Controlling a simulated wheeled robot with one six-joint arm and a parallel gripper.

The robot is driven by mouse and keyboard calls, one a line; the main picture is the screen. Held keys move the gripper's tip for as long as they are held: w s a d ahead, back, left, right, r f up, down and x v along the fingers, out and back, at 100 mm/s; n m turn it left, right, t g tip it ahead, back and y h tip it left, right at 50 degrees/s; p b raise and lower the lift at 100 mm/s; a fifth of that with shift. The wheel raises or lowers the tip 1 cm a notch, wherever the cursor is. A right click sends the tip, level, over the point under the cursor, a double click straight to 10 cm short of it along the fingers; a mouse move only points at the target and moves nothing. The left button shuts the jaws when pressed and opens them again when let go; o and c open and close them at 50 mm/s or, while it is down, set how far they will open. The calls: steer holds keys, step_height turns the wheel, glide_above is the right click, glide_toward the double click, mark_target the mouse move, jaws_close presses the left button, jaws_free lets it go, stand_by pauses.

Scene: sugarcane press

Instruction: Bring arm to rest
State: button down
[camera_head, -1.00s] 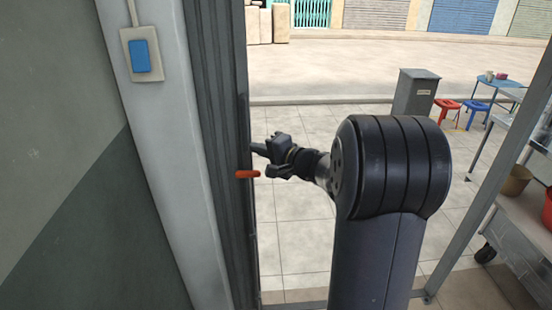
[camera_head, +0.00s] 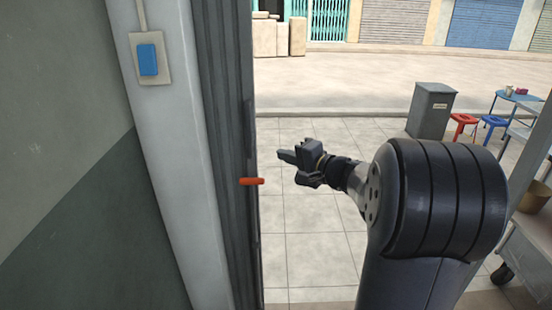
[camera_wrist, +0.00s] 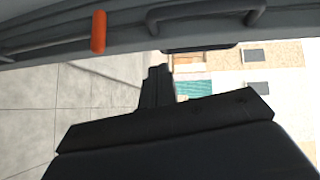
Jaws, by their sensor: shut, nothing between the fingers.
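My gripper (camera_head: 284,156) is shut and empty, pointing left at the end of my arm in the head view. It is apart from the orange handle (camera_head: 252,181) on the dark folded metal gate (camera_head: 222,130), to the right of it and slightly higher in the picture. In the wrist view the closed fingers of my gripper (camera_wrist: 157,82) show at the middle, and the orange handle (camera_wrist: 99,32) hangs at the upper left, clear of them.
A wall switch with a blue button (camera_head: 148,60) is on the pillar at left. A grey bin (camera_head: 432,110), red stool (camera_head: 464,125), blue stool (camera_head: 494,126) and blue table (camera_head: 515,98) stand at right. A metal cart (camera_head: 530,250) is at the right edge. Tiled floor (camera_head: 320,240) is open between.

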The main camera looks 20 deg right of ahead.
steer(key=v, duration=0.7)
steer(key=shift+a, duration=0.1)
steer(key=s+a+p+x, duration=0.1)
steer(key=a+x, duration=0.1)
steer(key=x, duration=1)
steer(key=shift+s+a+f, duration=0.1)
steer(key=shift+a, duration=0.05)
